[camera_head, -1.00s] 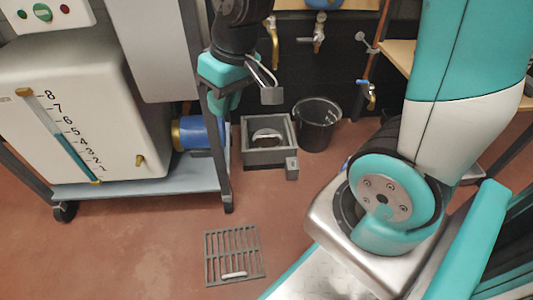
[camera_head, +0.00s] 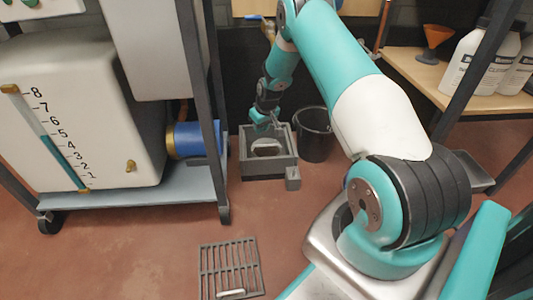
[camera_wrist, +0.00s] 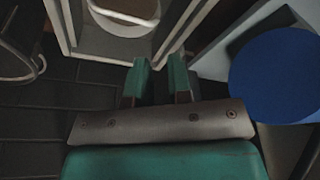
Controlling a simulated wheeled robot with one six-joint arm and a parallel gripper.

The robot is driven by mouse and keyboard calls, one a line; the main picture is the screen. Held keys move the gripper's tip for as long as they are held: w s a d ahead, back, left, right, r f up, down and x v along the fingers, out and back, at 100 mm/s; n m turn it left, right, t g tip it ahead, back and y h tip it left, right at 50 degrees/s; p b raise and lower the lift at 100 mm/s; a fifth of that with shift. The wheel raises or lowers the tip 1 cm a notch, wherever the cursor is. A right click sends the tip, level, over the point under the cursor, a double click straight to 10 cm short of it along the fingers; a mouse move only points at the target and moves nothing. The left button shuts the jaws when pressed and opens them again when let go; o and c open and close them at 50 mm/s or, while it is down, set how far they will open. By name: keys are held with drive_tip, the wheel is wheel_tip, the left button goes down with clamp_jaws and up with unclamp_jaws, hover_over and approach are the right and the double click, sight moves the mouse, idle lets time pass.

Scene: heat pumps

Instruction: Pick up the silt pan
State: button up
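The silt pan (camera_head: 267,148) appears as a round grey pan with a pale handle inside a square grey box (camera_head: 270,172) on the floor. It also shows in the wrist view (camera_wrist: 122,22), cut by the top edge, with its pale curved handle across it. My gripper (camera_head: 262,122) is at the back left rim of the box in the head view. In the wrist view, my gripper (camera_wrist: 161,72) has its two green fingers apart with nothing between them. The fingers are below the box's edge in that picture, to one side of the pan and not around its handle.
A black bucket (camera_head: 314,142) stands right of the box. A blue cylinder (camera_head: 195,140) on the trolley (camera_head: 140,197) is close on the left. A slotted grate (camera_head: 229,268) lies on the floor in front. Open floor lies between grate and box.

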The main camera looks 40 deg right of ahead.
drive_tip(key=b, duration=0.8)
approach(256, 153)
drive_tip(key=s+a, duration=0.2)
drive_tip(key=a, duration=0.1)
drive_tip(key=shift+s+a, duration=0.1)
drive_tip(key=shift+s, duration=0.15)
drive_tip(key=b+x, duration=0.6)
drive_tip(key=shift+r, duration=0.2)
clamp_jaws()
